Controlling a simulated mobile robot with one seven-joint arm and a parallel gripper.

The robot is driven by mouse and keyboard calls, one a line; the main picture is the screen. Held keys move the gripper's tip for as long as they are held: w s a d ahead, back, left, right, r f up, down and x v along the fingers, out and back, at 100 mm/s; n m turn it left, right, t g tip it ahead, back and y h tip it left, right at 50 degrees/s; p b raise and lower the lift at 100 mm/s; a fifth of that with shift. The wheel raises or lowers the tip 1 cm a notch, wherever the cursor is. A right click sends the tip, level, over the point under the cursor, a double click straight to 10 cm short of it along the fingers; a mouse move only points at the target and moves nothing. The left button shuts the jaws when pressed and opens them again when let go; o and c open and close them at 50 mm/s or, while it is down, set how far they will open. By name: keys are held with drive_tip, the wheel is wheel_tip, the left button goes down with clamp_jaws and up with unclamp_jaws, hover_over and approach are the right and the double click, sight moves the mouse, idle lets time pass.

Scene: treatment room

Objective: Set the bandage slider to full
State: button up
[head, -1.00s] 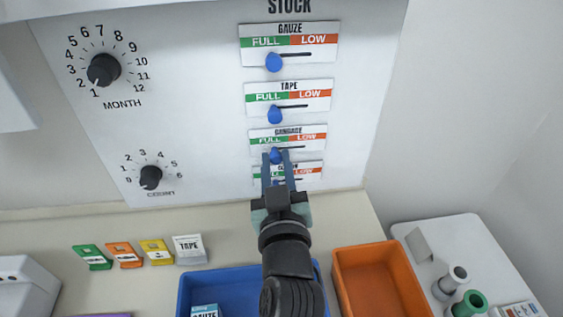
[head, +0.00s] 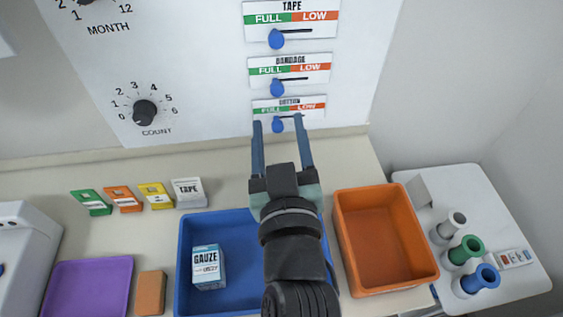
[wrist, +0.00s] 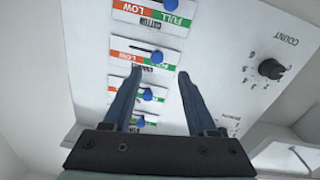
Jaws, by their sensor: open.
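The bandage slider plate (head: 318,67) is on the white stock panel, between the tape and cotton plates. Its blue knob (head: 277,88) sits at the left end of its slot, under the green FULL field. The wrist view shows the panel upside down, with the bandage knob (wrist: 157,57) at the green end. My gripper (head: 278,120) is open and empty. In the head view its fingertips overlap the cotton plate, below the bandage knob; they appear apart from the bandage knob. The wrist view also shows both fingers (wrist: 154,78) spread.
The tape knob (head: 277,39) and cotton knob (head: 278,125) are near, both at the left. A count dial (head: 145,111) is on the panel. Below are a blue bin (head: 186,268) with a gauze box (head: 207,266), an orange bin (head: 345,262) and a purple tray (head: 91,287).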

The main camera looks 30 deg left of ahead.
drive_tip(key=shift+p+v, duration=0.35)
drive_tip(key=shift+v, duration=2.15)
drive_tip(key=shift+a, duration=0.1)
drive_tip(key=w+d+r+m+t+h, duration=0.2)
drive_tip(key=w+d+r+t, duration=0.1)
drive_tip(key=r, duration=0.7)
drive_tip(key=w+d+r+m+t+h, duration=0.2)
drive_tip(key=d+r+t, duration=0.15)
drive_tip(key=r, duration=0.55)
drive_tip(key=s+d+r+m+t+h, duration=0.2)
drive_tip(key=d+r, duration=0.1)
drive_tip(key=r, duration=0.5)
drive_tip(key=s+d+r+m+t+h, duration=0.2)
drive_tip(key=d+r+t+h, duration=0.1)
drive_tip(key=r, duration=0.5)
drive_tip(key=shift+d+r+t+h, duration=0.25)
drive_tip(key=shift+r+t+h, duration=0.05)
drive_tip(key=shift+r+t, duration=0.05)
drive_tip(key=shift+f, duration=0.15)
